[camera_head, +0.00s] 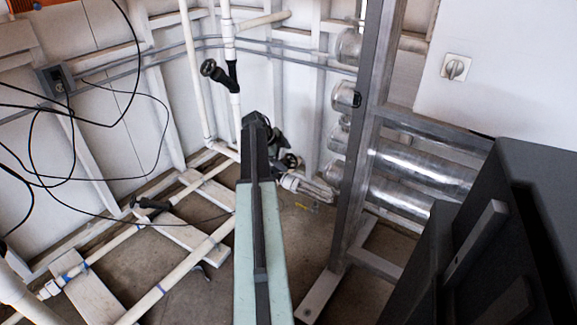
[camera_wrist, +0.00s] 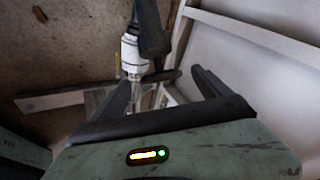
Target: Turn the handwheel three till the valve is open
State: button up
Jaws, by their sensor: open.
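My gripper (camera_wrist: 160,78) is open in the wrist view, with its two dark fingers spread. Between and just beyond them are a dark valve part (camera_wrist: 150,30) and a thin dark bar, perhaps a handwheel rim seen edge-on; I cannot tell whether they touch. In the head view a dark handwheel (camera_head: 291,160) shows low, just right of my arm's far end. Another dark handwheel (camera_head: 208,68) sits on an upright white pipe at upper left of my arm. No number shows, so I cannot tell which is three. My arm hides part of the valve area.
White pipes (camera_head: 185,265) on floor boards and a dark valve handle (camera_head: 150,203) lie left of my arm. Black cables (camera_head: 85,120) hang at the left.

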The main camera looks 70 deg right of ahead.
aim_at(288, 160)
jog(key=b+x, duration=0.1)
jog(key=x, duration=0.2)
jog(key=shift+f, duration=0.15)
